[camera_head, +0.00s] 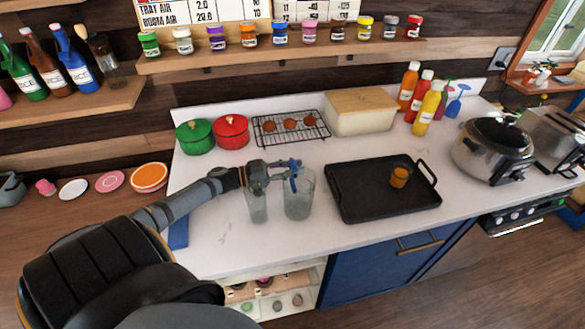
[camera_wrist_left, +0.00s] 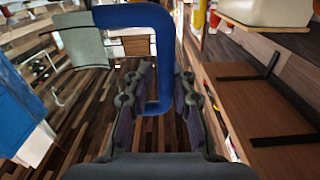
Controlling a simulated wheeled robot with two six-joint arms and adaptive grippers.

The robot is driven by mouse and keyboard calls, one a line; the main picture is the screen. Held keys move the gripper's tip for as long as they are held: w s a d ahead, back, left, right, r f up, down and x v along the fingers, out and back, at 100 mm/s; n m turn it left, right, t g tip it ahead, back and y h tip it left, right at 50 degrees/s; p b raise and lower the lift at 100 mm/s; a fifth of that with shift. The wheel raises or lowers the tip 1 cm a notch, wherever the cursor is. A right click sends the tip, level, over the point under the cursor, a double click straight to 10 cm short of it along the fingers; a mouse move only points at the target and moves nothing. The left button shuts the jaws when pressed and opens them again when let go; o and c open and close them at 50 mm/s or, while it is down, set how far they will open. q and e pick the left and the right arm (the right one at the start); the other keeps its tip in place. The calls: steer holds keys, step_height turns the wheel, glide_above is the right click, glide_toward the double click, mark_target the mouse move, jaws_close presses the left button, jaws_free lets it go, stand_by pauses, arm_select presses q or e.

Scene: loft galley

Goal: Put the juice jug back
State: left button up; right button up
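The juice jug (camera_head: 300,205) is a clear, pale vessel with a blue handle, near the front middle of the white counter in the head view. My left gripper (camera_head: 289,168) is at the handle, reaching in from the left. I cannot tell whether the jug's base touches the counter. My right gripper is not in view.
A second clear vessel (camera_head: 257,207) stands close left of the jug. Green and red pots (camera_head: 231,132), a cooling rack (camera_head: 268,140) and a bread box (camera_head: 360,115) stand behind. The counter's front left is clear.

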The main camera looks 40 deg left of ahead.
arm_select(q)
steer(key=shift+o, duration=1.1)
steer(key=shift+s+f, duration=0.2)
steer(key=shift+f, duration=0.4)
steer(key=shift+s+f, duration=0.2)
steer(key=shift+f, duration=0.35)
steer(key=shift+n, duration=0.3)
steer(key=shift+s+a+y, duration=0.3)
steer(key=shift+a, duration=0.05)
steer(key=v, duration=0.2)
steer(key=r+v, duration=0.1)
steer(key=v, duration=0.3)
steer(key=shift+s+r, duration=0.1)
steer(key=shift+r, duration=0.15)
steer(key=shift+a+r, duration=0.1)
steer(key=shift+a, duration=0.05)
